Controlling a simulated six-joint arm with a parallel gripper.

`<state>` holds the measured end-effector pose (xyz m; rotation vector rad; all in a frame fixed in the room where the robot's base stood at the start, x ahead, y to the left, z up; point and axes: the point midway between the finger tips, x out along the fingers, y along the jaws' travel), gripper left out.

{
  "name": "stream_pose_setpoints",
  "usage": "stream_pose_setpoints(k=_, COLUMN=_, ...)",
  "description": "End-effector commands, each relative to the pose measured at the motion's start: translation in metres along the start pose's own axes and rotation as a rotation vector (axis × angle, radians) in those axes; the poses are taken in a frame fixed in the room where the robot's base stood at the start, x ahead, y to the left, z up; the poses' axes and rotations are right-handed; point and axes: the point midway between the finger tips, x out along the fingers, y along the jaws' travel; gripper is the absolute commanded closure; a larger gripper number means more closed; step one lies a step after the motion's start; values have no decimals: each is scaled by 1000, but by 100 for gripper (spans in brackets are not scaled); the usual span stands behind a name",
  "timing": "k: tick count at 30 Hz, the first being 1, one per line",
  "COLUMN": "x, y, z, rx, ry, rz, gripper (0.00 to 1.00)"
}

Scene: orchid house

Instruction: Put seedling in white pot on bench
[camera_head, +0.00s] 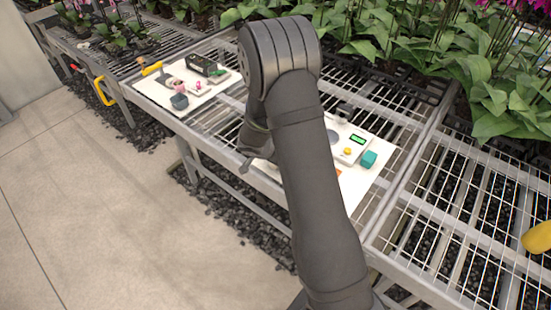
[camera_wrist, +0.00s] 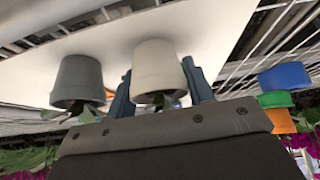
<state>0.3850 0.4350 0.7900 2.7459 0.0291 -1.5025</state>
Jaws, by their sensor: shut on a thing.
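A white pot (camera_wrist: 158,70) with green seedling leaves (camera_wrist: 160,98) at its rim is between the two fingers of my gripper (camera_wrist: 158,82) in the wrist view, which looks upside down. My gripper is shut on this pot. The pot's base is against or close to a white board (camera_wrist: 205,25); I cannot tell if they touch. In the head view, my gripper (camera_head: 250,150) is low over the near edge of the metal mesh bench (camera_head: 415,155), mostly hidden by my arm. The white pot is hidden there.
A grey pot (camera_wrist: 78,80) with leaves stands close beside the white pot. Blue (camera_wrist: 284,76) and orange (camera_wrist: 281,120) things are to the right. In the head view, a scale (camera_head: 347,143) and teal block (camera_head: 369,159) lie right of my arm. Large leafy plants (camera_head: 400,40) fill the back.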

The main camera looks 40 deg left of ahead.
Motion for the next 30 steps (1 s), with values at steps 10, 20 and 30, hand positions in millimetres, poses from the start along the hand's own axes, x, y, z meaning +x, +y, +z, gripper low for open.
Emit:
stream_pose_setpoints(k=10, x=4, y=0, z=3, rx=1, ry=0, rz=-1, gripper=76)
stream_pose_setpoints(k=20, x=6, y=0, z=4, rx=1, ry=0, rz=-1, gripper=31)
stream_pose_setpoints(k=30, x=-4, y=0, z=2, rx=0, ry=1, rz=-2, gripper=31)
